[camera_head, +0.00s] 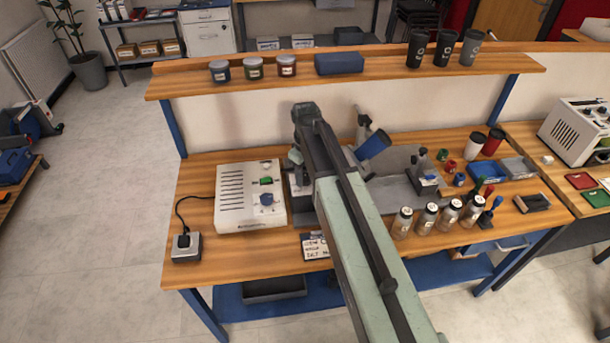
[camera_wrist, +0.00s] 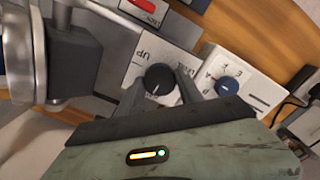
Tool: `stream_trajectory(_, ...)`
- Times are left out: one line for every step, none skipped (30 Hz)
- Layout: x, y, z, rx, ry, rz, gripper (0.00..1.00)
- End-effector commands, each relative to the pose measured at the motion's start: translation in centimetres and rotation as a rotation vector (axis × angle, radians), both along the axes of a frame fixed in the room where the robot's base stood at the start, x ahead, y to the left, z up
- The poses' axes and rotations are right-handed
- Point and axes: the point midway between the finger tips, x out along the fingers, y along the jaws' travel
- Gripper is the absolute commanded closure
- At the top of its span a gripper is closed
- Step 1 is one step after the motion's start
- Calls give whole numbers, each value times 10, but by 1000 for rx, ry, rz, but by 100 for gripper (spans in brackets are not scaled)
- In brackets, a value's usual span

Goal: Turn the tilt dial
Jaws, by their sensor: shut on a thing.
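The tilt dial (camera_wrist: 158,78) is a round black knob with a white pointer line, on a light panel printed "UP", in the wrist view. My gripper (camera_wrist: 160,86) is shut on it, with one grey finger at each side of the knob. The pointer is towards the lower left of the knob. In the head view my arm hides the dial and the gripper.
A blue knob (camera_wrist: 227,87) sits close to the right finger on a white control box, also seen in the head view (camera_head: 232,200). Left of my gripper is a large round metal part (camera_wrist: 22,50). Several bottles (camera_head: 426,219) stand right of my arm.

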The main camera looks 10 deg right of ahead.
Motion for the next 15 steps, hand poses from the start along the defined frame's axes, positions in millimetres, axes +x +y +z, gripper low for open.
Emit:
stream_trajectory(0, 0, 0, 0, 1, 20, 97)
stream_trajectory(0, 0, 0, 0, 1, 30, 97)
stream_trajectory(0, 0, 0, 0, 1, 44, 97)
stream_trajectory(0, 0, 0, 0, 1, 53, 97)
stream_trajectory(0, 0, 0, 0, 1, 60, 97)
stream_trajectory(0, 0, 0, 0, 1, 69, 97)
stream_trajectory(-1, 0, 0, 0, 1, 75, 97)
stream_trajectory(-1, 0, 0, 0, 1, 80, 97)
stream_trajectory(-1, 0, 0, 0, 1, 85, 97)
stream_trajectory(-1, 0, 0, 0, 1, 88, 97)
stream_trajectory(-1, 0, 0, 0, 1, 90, 97)
stream_trajectory(-1, 0, 0, 0, 1, 92, 97)
stream_trajectory(-1, 0, 0, 0, 1, 93, 97)
stream_trajectory(-1, 0, 0, 0, 1, 94, 97)
stream_trajectory(-1, 0, 0, 0, 1, 94, 97)
